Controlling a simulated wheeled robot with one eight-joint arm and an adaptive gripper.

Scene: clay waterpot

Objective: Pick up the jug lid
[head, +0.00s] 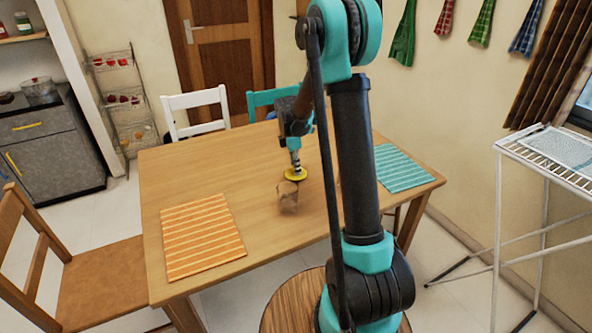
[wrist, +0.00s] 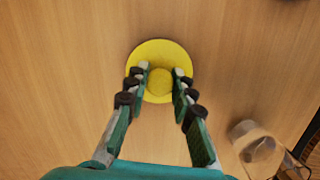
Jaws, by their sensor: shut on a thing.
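The jug lid (wrist: 160,50) is a yellow disc with a round yellow knob in its middle. It shows in the wrist view at the top centre and in the head view (head: 296,174) near the middle of the table. My gripper (wrist: 160,76) has its two fingers on either side of the knob and is shut on it. My gripper also shows in the head view (head: 295,164), right above the lid. I cannot tell whether the lid touches the table or hangs just over it.
A brownish, partly clear jug-like vessel (head: 287,197) stands close in front of the lid; it also shows in the wrist view (wrist: 257,147) at lower right. An orange striped mat (head: 201,237) and a teal mat (head: 401,167) lie on the wooden table (head: 190,165). Chairs stand around it.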

